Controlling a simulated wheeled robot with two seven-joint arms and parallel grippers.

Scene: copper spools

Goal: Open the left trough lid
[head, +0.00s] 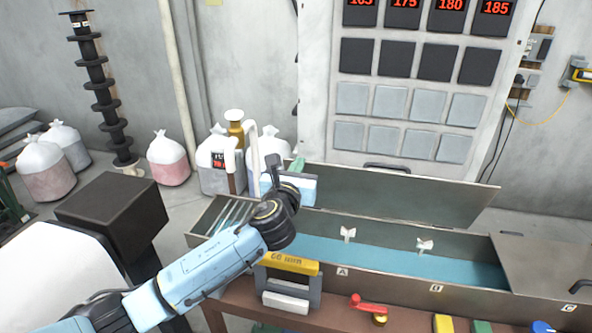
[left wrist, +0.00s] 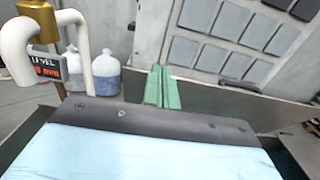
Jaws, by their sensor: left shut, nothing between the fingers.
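The left trough lid (head: 400,194) is a grey metal panel, raised and leaning back behind the trough (head: 395,277). A dark handle (head: 387,166) shows at its top edge. The trough below is uncovered and shows blue liquid. My left gripper (head: 296,164) is at the lid's upper left end, with its green fingers shut and empty. In the left wrist view the fingers (left wrist: 160,87) stand together in front of the dark lid surface; I cannot tell whether they touch it. My right gripper is not in view.
The right lid (head: 550,262) lies flat over the trough's right end. A tall panel cabinet (head: 410,120) stands behind. A yellow-topped block (head: 290,263) and a red-handled valve (head: 370,308) are in front. White bags (head: 168,160) stand on the floor at left.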

